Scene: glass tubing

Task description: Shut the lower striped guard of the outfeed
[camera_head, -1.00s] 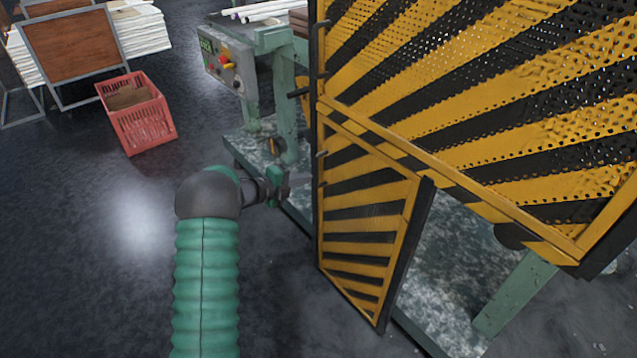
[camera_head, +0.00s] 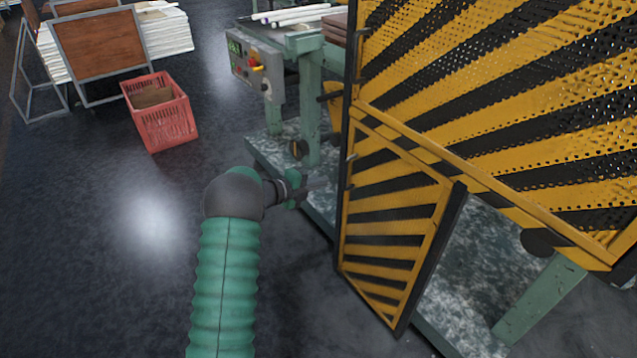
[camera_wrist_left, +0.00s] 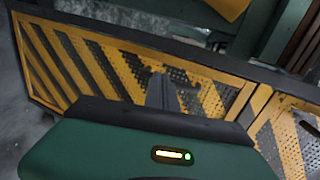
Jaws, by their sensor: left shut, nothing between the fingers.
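The lower striped guard (camera_head: 390,225) is a small yellow and black panel below the large upper guard (camera_head: 500,100). It stands swung out at an angle, hinged on its left edge, with the machine's base showing behind it. In the left wrist view the lower guard (camera_wrist_left: 100,65) spans the picture behind my gripper. My left gripper (camera_head: 318,184) is shut and empty, just left of the guard's hinge edge in the head view. Its fingers (camera_wrist_left: 165,90) show in front of the guard in the wrist view; I cannot tell if they touch it. My right gripper is not in view.
A control box (camera_head: 255,65) with buttons sits on the green machine frame. A red crate (camera_head: 165,122) stands on the floor at the left, near a rack with a brown board (camera_head: 97,50). The dark floor (camera_head: 100,270) at lower left is clear.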

